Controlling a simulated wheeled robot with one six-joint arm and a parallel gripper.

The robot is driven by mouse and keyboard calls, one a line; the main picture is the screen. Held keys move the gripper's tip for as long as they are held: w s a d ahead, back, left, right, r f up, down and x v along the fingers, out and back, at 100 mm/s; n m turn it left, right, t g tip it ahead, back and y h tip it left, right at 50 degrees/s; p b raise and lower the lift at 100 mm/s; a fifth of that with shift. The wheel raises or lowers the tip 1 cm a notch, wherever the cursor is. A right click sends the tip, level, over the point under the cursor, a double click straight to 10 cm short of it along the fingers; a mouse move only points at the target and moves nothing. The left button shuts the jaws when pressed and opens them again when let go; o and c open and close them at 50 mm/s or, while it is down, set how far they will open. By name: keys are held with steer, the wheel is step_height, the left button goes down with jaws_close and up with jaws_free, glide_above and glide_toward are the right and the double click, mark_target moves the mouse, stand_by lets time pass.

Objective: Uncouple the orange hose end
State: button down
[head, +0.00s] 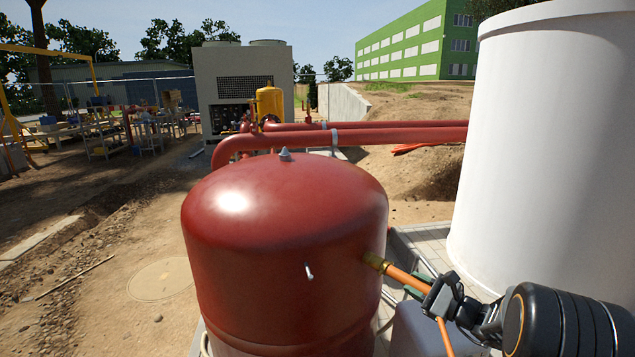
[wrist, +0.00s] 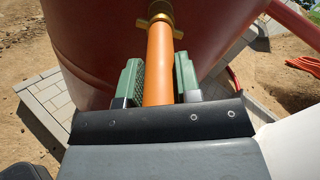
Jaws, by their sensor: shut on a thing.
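The orange hose end (head: 403,277) sticks out from the right side of the red tank (head: 285,220), with a brass coupling (head: 375,262) where it meets the tank. The wrist view shows the orange hose end (wrist: 159,70) between the green pads of my gripper (wrist: 158,82), one pad on each side. The brass coupling (wrist: 161,16) lies just beyond the pads, against the red tank wall (wrist: 90,35). In the head view my gripper (head: 437,292) is shut around the hose, a little outward from the coupling. The hose hangs down below the gripper.
A large white tank (head: 545,140) stands close on the right, behind my arm. Red pipes (head: 350,135) run behind the red tank. A pale container (head: 425,330) sits below my gripper. Paving (wrist: 50,95) borders the tank, with open dirt on the left.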

steer(key=shift+s+d+f, duration=0.25)
steer(key=shift+s+d, duration=0.15)
steer(key=shift+s, duration=0.15)
steer(key=shift+s+d+f, duration=0.25)
steer(key=shift+s+d, duration=0.15)
steer(key=shift+s, duration=0.15)
steer(key=shift+s+d+r, duration=0.15)
steer(key=shift+s+d, duration=0.25)
steer(key=shift+r, duration=0.1)
steer(key=c, duration=1.4)
jaws_free()
steer(key=shift+d, duration=0.1)
jaws_close()
